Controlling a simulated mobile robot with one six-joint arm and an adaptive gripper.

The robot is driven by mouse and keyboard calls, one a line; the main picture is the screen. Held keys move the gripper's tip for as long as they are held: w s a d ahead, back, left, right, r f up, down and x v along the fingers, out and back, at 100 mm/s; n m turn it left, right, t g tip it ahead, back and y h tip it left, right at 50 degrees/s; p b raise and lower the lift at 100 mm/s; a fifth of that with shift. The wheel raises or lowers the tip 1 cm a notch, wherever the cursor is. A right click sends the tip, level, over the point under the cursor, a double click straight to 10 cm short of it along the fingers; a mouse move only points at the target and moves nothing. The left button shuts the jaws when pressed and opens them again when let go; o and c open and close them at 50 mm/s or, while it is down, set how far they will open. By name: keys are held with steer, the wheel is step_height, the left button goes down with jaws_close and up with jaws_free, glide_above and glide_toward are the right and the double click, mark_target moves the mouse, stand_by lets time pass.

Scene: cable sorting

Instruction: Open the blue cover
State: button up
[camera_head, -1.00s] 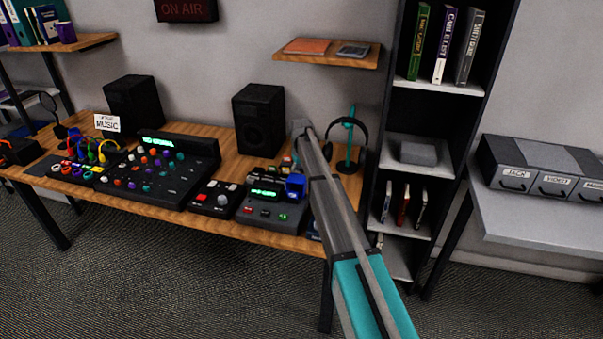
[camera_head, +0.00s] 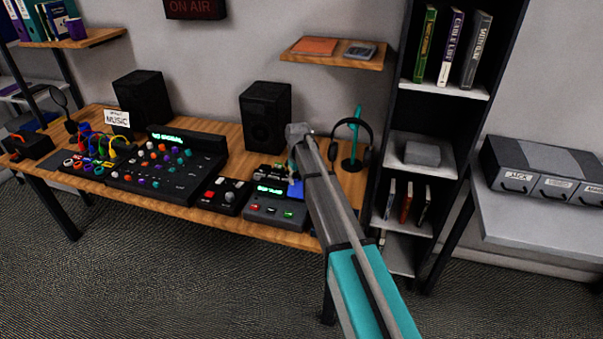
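The blue cover (camera_head: 296,189) is on the right part of a small dark device (camera_head: 262,209) near the desk's front right. The device has a green lit display and red, white and green buttons. My arm hides the cover's right side, so I cannot tell how far it is tilted. My gripper (camera_head: 291,172) is small and mostly hidden beside my arm's far end, close to the cover. I cannot tell whether it touches the cover or whether its fingers are open.
A black speaker (camera_head: 265,118) stands behind the device. A headphone stand (camera_head: 353,150) is right of my arm. A small box with a red button (camera_head: 224,195) and a mixer (camera_head: 165,170) stand to the left. A wooden shelf (camera_head: 330,54) hangs above.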

steer(key=shift+s+a+f+b, duration=0.15)
steer(key=shift+s+f, duration=0.05)
steer(key=shift+s, duration=0.3)
steer(key=shift+s+a+f+b, duration=0.15)
steer(key=shift+s+f, duration=0.05)
steer(key=shift+s, duration=0.3)
steer(key=shift+s+a+r+p, duration=0.1)
steer(key=shift+r+p, duration=0.2)
step_height(320, 180, up, 14)
steer(key=p, duration=1.4)
steer(key=s+d+f+m+b, duration=0.1)
steer(key=s+d+f+b, duration=0.2)
steer(key=s, duration=0.5)
steer(key=s+d+f+m+b, duration=0.1)
steer(key=s+d+f+b, duration=0.2)
steer(key=s+d, duration=0.3)
steer(key=s, duration=0.2)
steer(key=shift+s+d+m, duration=0.15)
steer(key=shift+s+m, duration=0.15)
steer(key=shift+m, duration=0.1)
steer(key=shift+f, duration=0.1)
steer(key=s+d+m, duration=0.1)
steer(key=s+d, duration=0.1)
steer(key=s, duration=0.4)
steer(key=s+d+m, duration=0.1)
steer(key=s+d, duration=0.1)
steer(key=s, duration=0.4)
steer(key=shift+s+d, duration=0.3)
steer(key=shift+s, duration=0.05)
